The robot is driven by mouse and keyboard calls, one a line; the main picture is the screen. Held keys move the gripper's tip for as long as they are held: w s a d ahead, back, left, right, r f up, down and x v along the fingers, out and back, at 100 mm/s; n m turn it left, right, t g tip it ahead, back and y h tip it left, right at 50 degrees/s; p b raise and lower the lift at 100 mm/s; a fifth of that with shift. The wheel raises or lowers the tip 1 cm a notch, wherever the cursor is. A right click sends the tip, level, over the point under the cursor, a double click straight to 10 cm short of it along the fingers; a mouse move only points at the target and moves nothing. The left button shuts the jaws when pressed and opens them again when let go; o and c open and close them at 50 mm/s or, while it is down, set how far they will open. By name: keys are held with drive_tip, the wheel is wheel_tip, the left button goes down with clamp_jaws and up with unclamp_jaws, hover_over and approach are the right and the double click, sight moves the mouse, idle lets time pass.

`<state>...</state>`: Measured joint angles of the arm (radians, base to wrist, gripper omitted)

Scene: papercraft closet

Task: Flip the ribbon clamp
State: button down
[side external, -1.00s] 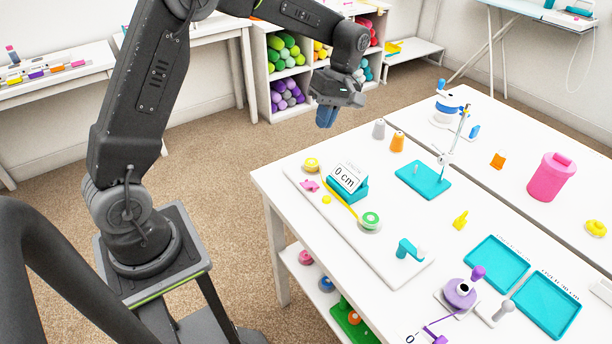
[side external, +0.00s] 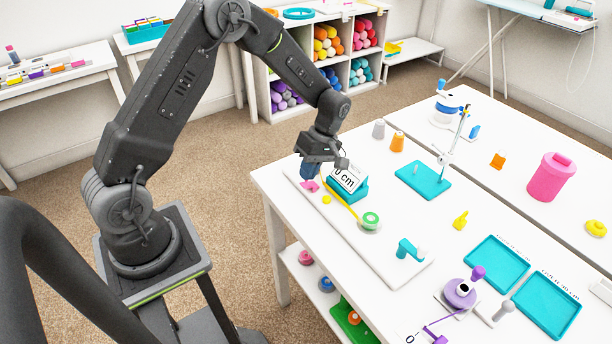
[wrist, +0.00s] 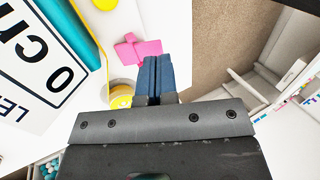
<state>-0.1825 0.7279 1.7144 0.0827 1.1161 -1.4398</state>
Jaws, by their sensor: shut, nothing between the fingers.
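A small pink piece (side external: 312,187), which looks like the ribbon clamp, lies at the left end of a white board (side external: 390,267) on the table. In the wrist view the pink piece (wrist: 137,48) shows as a wide part with a narrower tab, just beyond and left of my fingertips. My gripper (side external: 308,171) is shut and empty, its blue fingers pointing down over the board's left end. The fingers (wrist: 155,62) are pressed together in the wrist view. A yellow spool (wrist: 122,97) beside them is partly hidden by my gripper. A yellow ribbon (side external: 344,204) runs to a green roll (side external: 370,220).
A teal display (side external: 350,182) reading "0 cm" stands close to the right of my gripper. A small yellow knob (side external: 326,199) sits near the pink piece. A teal lever (side external: 408,249) stands at the board's far right end. The table edge is just left.

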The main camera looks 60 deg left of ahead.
drive_tip(key=shift+x, duration=0.9)
drive_tip(key=shift+s+f, duration=0.1)
